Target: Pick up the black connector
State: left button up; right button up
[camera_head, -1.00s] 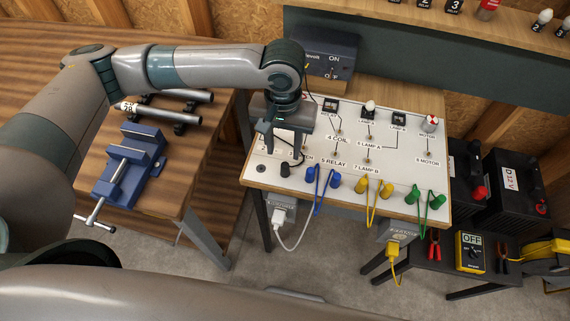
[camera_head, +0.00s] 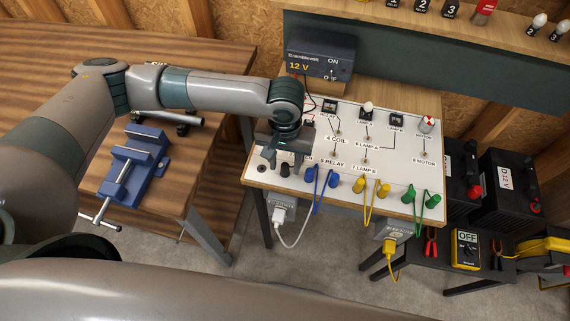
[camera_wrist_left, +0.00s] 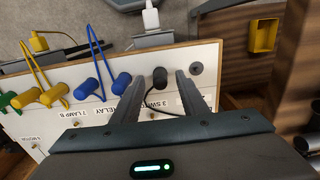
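The black connector (camera_head: 285,170) stands upright near the left front corner of the white circuit board (camera_head: 320,185). In the left wrist view the connector (camera_wrist_left: 160,76) has a thin black wire and shows between my left gripper's fingertips. My left gripper (camera_head: 283,160) is above and just behind the connector, pointing down at the board. In the left wrist view this gripper (camera_wrist_left: 160,86) is open, its two fingers spread apart with nothing held. I cannot tell whether the fingertips are level with the connector. My right gripper is not in view.
Blue (camera_head: 321,175), yellow (camera_head: 374,187) and green (camera_head: 423,197) connectors with looped wires stand to the right along the board's front. A 12 V power supply (camera_head: 321,54) is behind. A blue vise (camera_head: 131,165) is on the wooden bench at left.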

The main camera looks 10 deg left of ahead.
pick_arm(q)
jog(key=shift+f, duration=0.8)
jog(key=shift+c, duration=0.4)
grip_shut()
jog(key=shift+w+r+b, duration=0.1)
jog(key=shift+r+b, duration=0.25)
jog(key=shift+r, duration=0.45)
notch_tip(320, 180, up, 2)
jog(key=shift+d+r+b, duration=0.1)
jog(key=shift+r+b, duration=0.15)
jog(key=shift+b, duration=0.35)
jog(key=s+d+r+b, duration=0.3)
jog(key=d+r, duration=0.4)
jog(key=d, duration=0.3)
jog(key=shift+s+d, duration=0.4)
jog(key=shift+s, duration=0.2)
